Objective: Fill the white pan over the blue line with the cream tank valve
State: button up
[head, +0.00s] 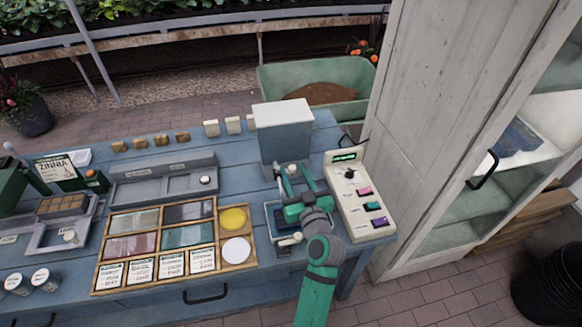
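The tank (286,145) is a grey-blue box with a whitish lid at the back right of the blue bench. A small cream part, likely the valve (292,169), shows low on its front, partly hidden by my gripper. My teal gripper (294,178) is in front of the tank, its fingers on either side of that part and apart; contact cannot be told. Below my gripper is a pan (276,218) with a pale rim and dark inside, largely covered by my arm. Its blue line and water level cannot be made out. A cream knob (297,237) shows at its front.
A cream panel with a green display (345,157) and coloured buttons stands close right of my arm. A wooden sectioned tray (176,243) lies left. A tall whitish cabinet (425,120) rises to the right. A green tub (315,85) is behind the bench.

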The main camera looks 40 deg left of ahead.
jog(key=shift+x, duration=1.2)
grip_shut()
jog(key=shift+a, duration=0.15)
jog(key=shift+w+a+n+g+y, duration=0.25)
jog(key=shift+w+n+g+y, duration=0.35)
jog(key=shift+n+g, duration=1.1)
jog(key=shift+w+a+n+g+y, duration=0.2)
jog(key=shift+w+n+g+y, duration=0.6)
jog(key=shift+g, duration=1.5)
jog(key=shift+w+a+n+g+y, duration=0.3)
jog(key=shift+n+g+y, duration=0.1)
jog(key=shift+n+g, duration=1.4)
jog(key=shift+g, duration=0.4)
